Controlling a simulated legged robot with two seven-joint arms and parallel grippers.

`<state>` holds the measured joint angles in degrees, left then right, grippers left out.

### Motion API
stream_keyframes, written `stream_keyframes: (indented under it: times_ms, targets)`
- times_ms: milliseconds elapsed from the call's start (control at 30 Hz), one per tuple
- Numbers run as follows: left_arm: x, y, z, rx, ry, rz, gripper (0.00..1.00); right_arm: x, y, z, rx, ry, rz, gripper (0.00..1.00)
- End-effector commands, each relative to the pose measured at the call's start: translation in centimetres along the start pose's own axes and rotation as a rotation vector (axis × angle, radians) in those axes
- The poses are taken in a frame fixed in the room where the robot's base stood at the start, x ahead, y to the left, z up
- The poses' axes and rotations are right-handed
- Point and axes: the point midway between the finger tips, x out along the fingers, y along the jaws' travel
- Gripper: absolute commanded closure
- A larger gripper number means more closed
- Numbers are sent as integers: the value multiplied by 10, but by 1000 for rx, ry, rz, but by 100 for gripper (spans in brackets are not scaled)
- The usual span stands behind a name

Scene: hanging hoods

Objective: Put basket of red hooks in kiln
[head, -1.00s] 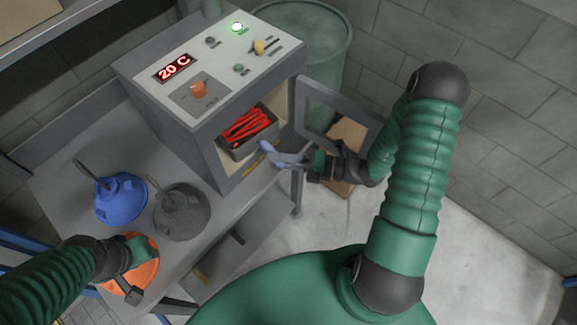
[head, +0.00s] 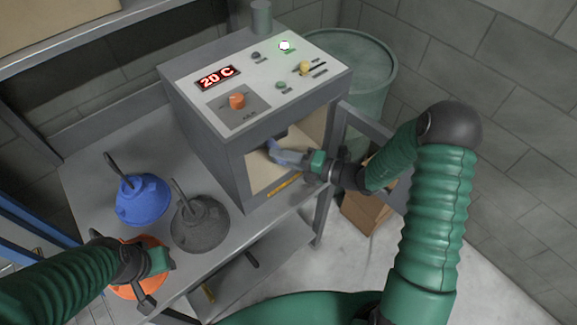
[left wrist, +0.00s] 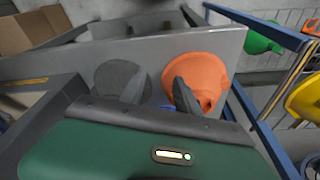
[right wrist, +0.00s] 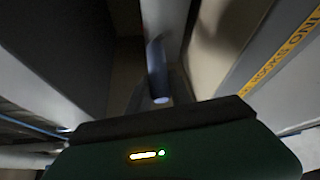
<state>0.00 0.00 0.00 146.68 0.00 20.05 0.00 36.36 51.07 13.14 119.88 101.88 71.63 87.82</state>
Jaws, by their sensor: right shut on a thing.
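The grey kiln (head: 215,150) stands on the table, its display reading 20 C and its front open. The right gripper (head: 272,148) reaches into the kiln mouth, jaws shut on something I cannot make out. A dark shape inside may be the basket, but I cannot tell. No red hooks show now. The left gripper (left wrist: 160,95) is open over the table near the orange hood (left wrist: 200,78); I see no object between its fingers.
A blue hood (head: 143,203) and a grey hood (head: 200,222) stand on the table (head: 110,165) left of the kiln. The open kiln door (head: 375,128) is right of the mouth. A green barrel (head: 360,75) and cardboard box (head: 366,212) are beyond it.

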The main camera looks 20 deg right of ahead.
Motion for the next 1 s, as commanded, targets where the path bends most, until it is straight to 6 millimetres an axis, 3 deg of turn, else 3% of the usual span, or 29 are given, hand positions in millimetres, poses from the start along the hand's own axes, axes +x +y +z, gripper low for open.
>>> stream_keyframes:
  times_ms: [267, 500, 867, 900, 1000]
  targets:
    - [15, 0, 4, 0, 0, 0, 62, 29, 1, 14, -5, 2, 6, 100]
    - [24, 0, 6, 0, 0, 0, 62, 30, -19, 11, -1, 0, 5, 100]
    - [24, 0, 6, 0, 0, 0, 62, 30, -22, 11, -3, 0, 5, 100]
    - [24, 0, 6, 0, 0, 0, 62, 30, -22, 11, -2, 0, 5, 71]
    - [25, 0, 6, 0, 0, 0, 62, 30, -22, 10, -2, 0, 4, 58]
